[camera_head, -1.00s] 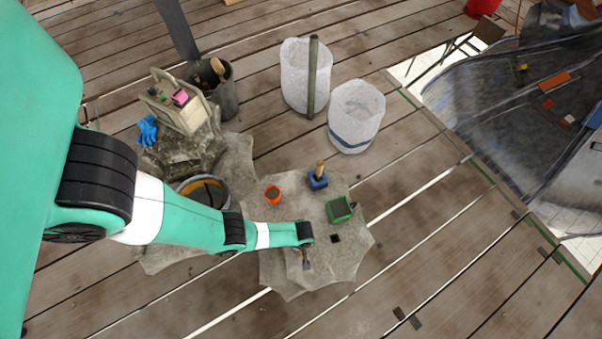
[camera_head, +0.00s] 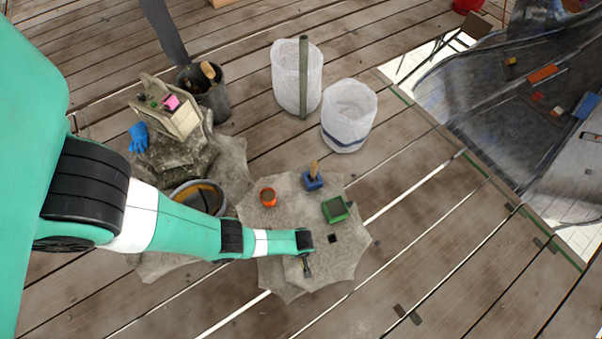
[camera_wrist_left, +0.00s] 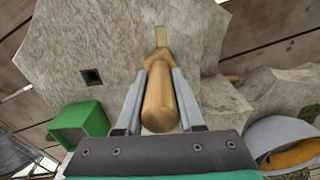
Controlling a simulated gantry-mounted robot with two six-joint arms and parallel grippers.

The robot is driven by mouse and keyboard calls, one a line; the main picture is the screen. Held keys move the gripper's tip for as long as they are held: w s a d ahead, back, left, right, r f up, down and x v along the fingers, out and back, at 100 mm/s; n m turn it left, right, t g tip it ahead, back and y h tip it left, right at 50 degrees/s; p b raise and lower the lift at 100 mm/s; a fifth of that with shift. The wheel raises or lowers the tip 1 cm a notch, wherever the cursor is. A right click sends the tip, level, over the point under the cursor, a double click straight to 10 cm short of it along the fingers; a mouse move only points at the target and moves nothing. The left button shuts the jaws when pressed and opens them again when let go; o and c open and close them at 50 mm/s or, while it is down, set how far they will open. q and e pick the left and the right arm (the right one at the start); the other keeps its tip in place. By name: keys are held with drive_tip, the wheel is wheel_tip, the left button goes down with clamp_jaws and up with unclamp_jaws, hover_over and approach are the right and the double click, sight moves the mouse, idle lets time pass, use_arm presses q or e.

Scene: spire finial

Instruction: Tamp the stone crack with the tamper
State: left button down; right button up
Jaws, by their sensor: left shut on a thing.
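My left gripper (camera_head: 305,251) is shut on the wooden handle of a slim tool, which I take to be the tamper (camera_head: 308,268). In the left wrist view the tamper (camera_wrist_left: 158,97) lies between the fingers (camera_wrist_left: 158,80), its narrow tan end pointing away over the grey stone. The stone slab (camera_head: 290,280) is pale with a jagged outline. A small dark square recess, likely the crack (camera_head: 332,238), is to the right of the gripper; it also shows in the left wrist view (camera_wrist_left: 92,77), left of the tamper and apart from its tip. My right gripper is out of view.
On the slab stand an orange cup (camera_head: 268,197), a blue block with a wooden handle (camera_head: 313,182) and a green box (camera_head: 335,209). A bucket (camera_head: 219,199) and stones are at left. Two white sacks (camera_head: 348,115) stand behind.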

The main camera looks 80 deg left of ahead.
use_arm(q)
drive_tip(key=shift+d, duration=1.65)
drive_tip(key=shift+r, duration=0.15)
wheel_tip(320, 180, up, 7)
drive_tip(key=p, duration=0.7)
